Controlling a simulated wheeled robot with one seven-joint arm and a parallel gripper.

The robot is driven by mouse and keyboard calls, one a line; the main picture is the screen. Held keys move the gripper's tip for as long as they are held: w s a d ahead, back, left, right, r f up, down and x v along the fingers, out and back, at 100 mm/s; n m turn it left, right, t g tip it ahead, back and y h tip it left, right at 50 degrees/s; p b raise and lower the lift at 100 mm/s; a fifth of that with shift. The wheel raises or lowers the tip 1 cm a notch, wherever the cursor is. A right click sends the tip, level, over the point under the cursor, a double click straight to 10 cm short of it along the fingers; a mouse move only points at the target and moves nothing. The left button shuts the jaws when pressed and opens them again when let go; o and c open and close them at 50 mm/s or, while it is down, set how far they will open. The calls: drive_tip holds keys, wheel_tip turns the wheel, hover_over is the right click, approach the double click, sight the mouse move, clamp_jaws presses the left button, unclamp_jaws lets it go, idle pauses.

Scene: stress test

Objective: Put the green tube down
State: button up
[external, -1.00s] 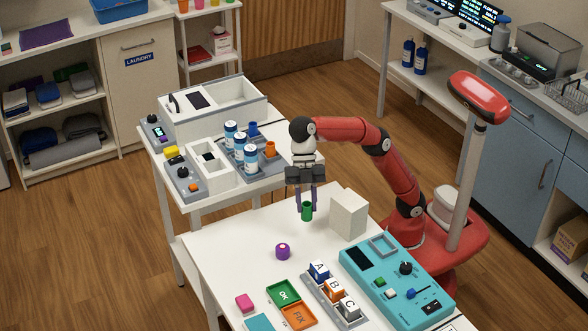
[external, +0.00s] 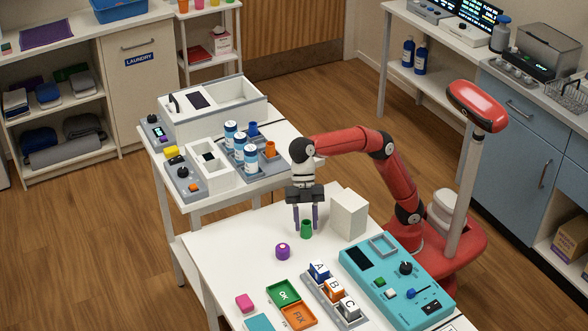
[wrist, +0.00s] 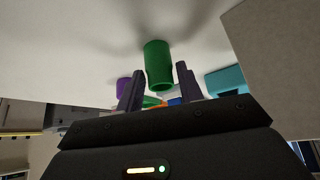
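The green tube (external: 306,230) stands upright on the white table (external: 222,250), left of a pale block. It also shows in the wrist view (wrist: 158,62), near the table surface with a soft shadow around it. My gripper (external: 306,222) points down over the tube, with one dark finger on each side of it. In the wrist view my gripper (wrist: 160,74) is open, and gaps show between the tube and both fingers.
The pale block (external: 349,215) stands close on the right. A purple round object (external: 282,251) lies in front to the left. The lettered block rack (external: 336,302) and teal panel (external: 398,283) fill the front right. The table's left side is clear.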

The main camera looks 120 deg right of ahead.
drive_tip(key=shift+o, duration=1.1)
drive_tip(key=shift+r, duration=0.25)
drive_tip(key=p+v, duration=0.4)
drive_tip(key=v, duration=0.8)
drive_tip(key=shift+f, duration=0.1)
